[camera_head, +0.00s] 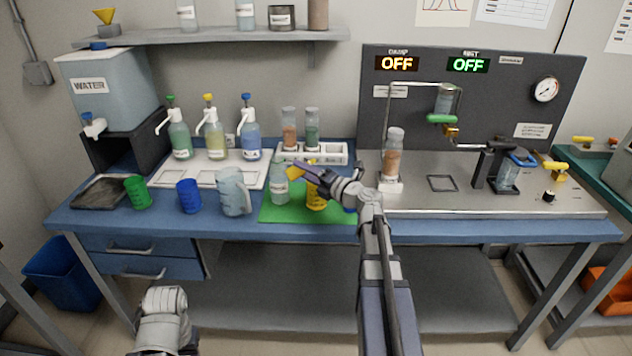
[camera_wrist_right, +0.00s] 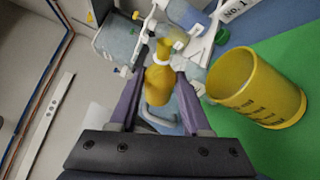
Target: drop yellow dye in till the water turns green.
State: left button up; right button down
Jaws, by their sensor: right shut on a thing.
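My right gripper (camera_head: 300,173) is above the green mat (camera_head: 335,214). In the right wrist view the right gripper (camera_wrist_right: 157,92) is shut on a small yellow bottle (camera_wrist_right: 158,82) with a narrow neck. In the head view the yellow bottle is mostly hidden by the fingers. A clear vessel with pale bluish-green contents (camera_head: 280,187) stands on the mat, just left of the gripper. A yellow cup (camera_head: 316,199) stands below and right of the fingertips; it also shows in the right wrist view (camera_wrist_right: 262,90).
A clear pitcher (camera_head: 234,192), a blue cup (camera_head: 189,197) and a green cup (camera_head: 138,193) stand left of the mat. Pump bottles (camera_head: 211,137) stand on a white tray behind. A rack with two tubes (camera_head: 330,151) is behind the mat. A metal apparatus (camera_head: 470,195) fills the right.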

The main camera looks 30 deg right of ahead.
jog(key=shift+f+m+b, duration=0.2)
jog(key=shift+m+b, duration=0.1)
jog(key=shift+b, duration=0.1)
dwell(0.5)
jog(key=shift+r+m+t+b, duration=0.35)
jog(key=shift+m+t, duration=0.05)
jog(key=shift+m, duration=0.5)
dwell(1.6)
jog(key=shift+f, duration=0.1)
dwell(0.4)
